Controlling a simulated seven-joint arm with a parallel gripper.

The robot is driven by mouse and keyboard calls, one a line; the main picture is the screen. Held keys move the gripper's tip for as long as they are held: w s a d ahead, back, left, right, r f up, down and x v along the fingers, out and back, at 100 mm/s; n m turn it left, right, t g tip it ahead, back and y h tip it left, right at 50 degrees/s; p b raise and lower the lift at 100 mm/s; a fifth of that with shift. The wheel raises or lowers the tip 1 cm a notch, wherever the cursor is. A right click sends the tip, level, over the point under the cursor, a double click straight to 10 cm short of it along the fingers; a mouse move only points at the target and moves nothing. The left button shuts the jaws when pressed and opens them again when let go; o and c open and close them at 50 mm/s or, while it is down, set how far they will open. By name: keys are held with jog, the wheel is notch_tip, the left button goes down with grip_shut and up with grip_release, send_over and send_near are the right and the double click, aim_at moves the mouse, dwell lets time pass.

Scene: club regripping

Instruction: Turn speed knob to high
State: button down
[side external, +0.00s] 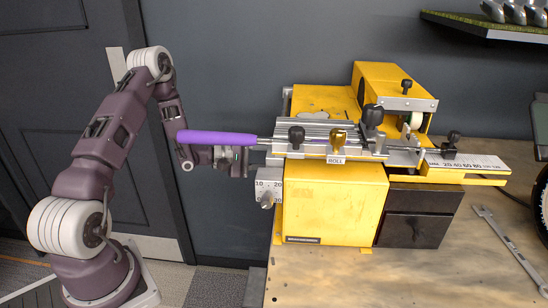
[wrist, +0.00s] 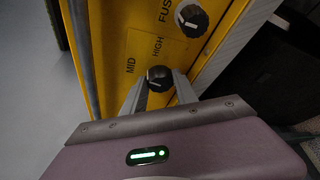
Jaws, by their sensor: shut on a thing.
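The speed knob (wrist: 160,76) is a black knob with a pale mark, on a yellow panel in the wrist view. Printed words MID (wrist: 130,65) and HIGH (wrist: 158,46) stand beyond it; the exact pointing of the mark is hard to tell. My gripper (wrist: 158,88) is shut on the knob, one finger on each side. In the side external view my gripper (side external: 243,160) is at the left end of the yellow regripping machine (side external: 330,205), under the purple grip; the speed knob is hidden there.
A second black knob (wrist: 191,17) is close beyond the speed knob. A purple club grip (side external: 215,138) sticks out left just above my gripper. A grey plate with a dial (side external: 267,190) hangs below it. A wrench (side external: 505,250) lies on the wooden bench (side external: 400,280).

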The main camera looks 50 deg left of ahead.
jog(key=shift+d+f+m+t+h, duration=0.15)
jog(key=shift+m+t, duration=0.4)
jog(key=shift+m, duration=0.8)
jog(key=shift+a+f+m+t+h, duration=0.15)
jog(key=shift+m+t, duration=0.35)
jog(key=shift+m, duration=0.8)
jog(key=shift+d+f+m+t+h, duration=0.15)
jog(key=shift+m+t, duration=0.4)
jog(key=shift+m, duration=0.8)
jog(key=shift+r+m, duration=0.1)
jog(key=shift+m, duration=0.2)
jog(key=c, duration=1)
grip_release()
jog(key=shift+o, duration=0.2)
